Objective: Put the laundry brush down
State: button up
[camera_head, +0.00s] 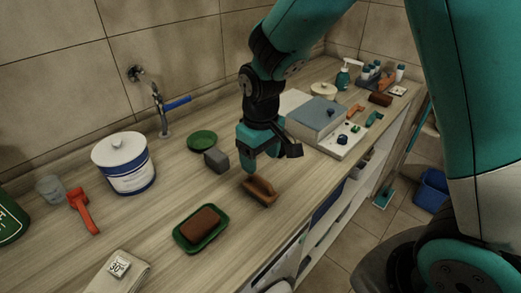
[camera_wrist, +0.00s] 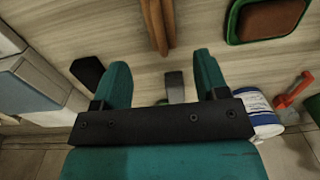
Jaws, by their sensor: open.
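The laundry brush, a brown wooden block with a raised grip (camera_head: 259,190), rests on the wooden counter near its front edge. It also shows at the top of the wrist view (camera_wrist: 156,25), past the fingertips and roughly in line with the gap. My gripper (camera_head: 262,156) is just above and behind the brush in the head view. Its teal fingers (camera_wrist: 163,70) are spread apart with nothing held between them. The brush looks clear of the fingers; its far end is cut off in the wrist view.
A grey block (camera_head: 216,160) and a green dish (camera_head: 202,139) lie left of my gripper. A green tray with a brown sponge (camera_head: 184,241) is at the front, a white tub (camera_head: 126,172) at left. A grey box (camera_head: 318,117) stands right. Bare counter (camera_head: 165,195) lies between.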

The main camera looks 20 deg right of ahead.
notch_tip(320, 180, up, 2)
jog(key=shift+r, duration=0.15)
jog(key=s+a+r+n+y, duration=0.1)
jog(key=s+a+r+y, duration=0.1)
jog(key=s+r, duration=0.3)
jog(key=s+a+r+n+y, duration=0.1)
jog(key=s+r, duration=0.5)
jog(key=s, duration=0.8)
jog(key=shift+s+a+y, duration=0.15)
jog(key=shift+a+y, duration=0.35)
jog(key=shift+a, duration=0.35)
